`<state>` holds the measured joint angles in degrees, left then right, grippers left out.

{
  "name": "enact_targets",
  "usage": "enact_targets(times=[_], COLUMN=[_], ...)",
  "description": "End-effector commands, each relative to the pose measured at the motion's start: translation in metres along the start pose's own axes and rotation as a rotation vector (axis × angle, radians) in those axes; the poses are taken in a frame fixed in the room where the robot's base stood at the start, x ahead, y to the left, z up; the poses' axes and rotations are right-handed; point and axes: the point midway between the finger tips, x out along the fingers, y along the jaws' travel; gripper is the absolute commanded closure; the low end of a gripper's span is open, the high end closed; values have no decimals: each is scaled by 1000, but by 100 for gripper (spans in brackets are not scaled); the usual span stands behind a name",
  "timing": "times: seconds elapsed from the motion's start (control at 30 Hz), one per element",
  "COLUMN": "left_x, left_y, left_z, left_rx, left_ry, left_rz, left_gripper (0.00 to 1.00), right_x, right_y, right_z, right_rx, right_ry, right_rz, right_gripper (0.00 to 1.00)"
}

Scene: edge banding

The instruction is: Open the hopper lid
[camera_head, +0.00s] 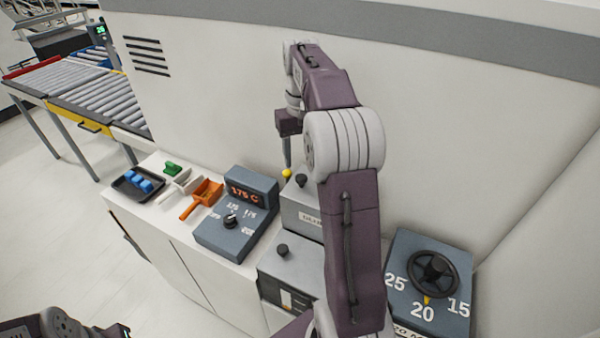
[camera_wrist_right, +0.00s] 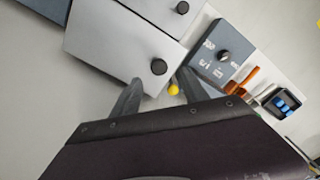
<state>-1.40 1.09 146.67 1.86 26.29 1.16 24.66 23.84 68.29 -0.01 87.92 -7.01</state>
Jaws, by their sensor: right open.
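Two grey boxes with flat tops and black knobs stand side by side on the cabinet; both tops look closed. The rear box (camera_head: 301,212) has a partly hidden label and a black knob (camera_head: 301,181). The front box (camera_head: 290,266) has its own knob (camera_head: 282,250). I cannot tell for sure which top is the hopper lid. My right gripper (camera_head: 287,160) points down behind the rear box. In the right wrist view its fingers (camera_wrist_right: 160,77) are apart and empty, with the rear knob (camera_wrist_right: 159,67) showing between their tips.
A yellow ball (camera_head: 287,173) shows by the rear box's corner. Left are a control panel (camera_head: 236,228) reading 175 C, an orange scoop (camera_head: 203,196) and a black tray (camera_head: 119,187) with blue blocks. A dial unit (camera_head: 433,290) stands right. The machine wall rises behind.

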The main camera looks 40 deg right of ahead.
Motion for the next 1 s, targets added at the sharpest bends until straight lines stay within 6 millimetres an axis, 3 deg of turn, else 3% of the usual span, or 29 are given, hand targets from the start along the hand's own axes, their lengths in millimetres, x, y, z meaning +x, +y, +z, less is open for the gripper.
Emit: enact_targets(times=[0.1, 0.3, 0.63, 0.67, 0.83, 1.0], left_x=[3, 2, 2, 2, 2, 2], left_y=[0, 0, 0, 0, 0, 0], left_z=[0, 0, 0, 0, 0, 0], left_rx=[0, 0, 0, 0, 0, 0], left_ry=[0, 0, 0, 0, 0, 0], left_rz=[0, 0, 0, 0, 0, 0], left_gripper=[64, 64, 64, 64, 64, 64], right_x=[28, 58, 65, 65, 65, 65], right_y=[0, 0, 0, 0, 0, 0], right_z=[1, 1, 0, 0, 0, 0], right_rx=[0, -1, -1, -1, -1, -1], right_ry=[-5, -2, 1, 1, 1, 1], right_rz=[-1, 0, 0, 0, 1, 0], right_gripper=[48, 48, 48, 53, 100, 100])
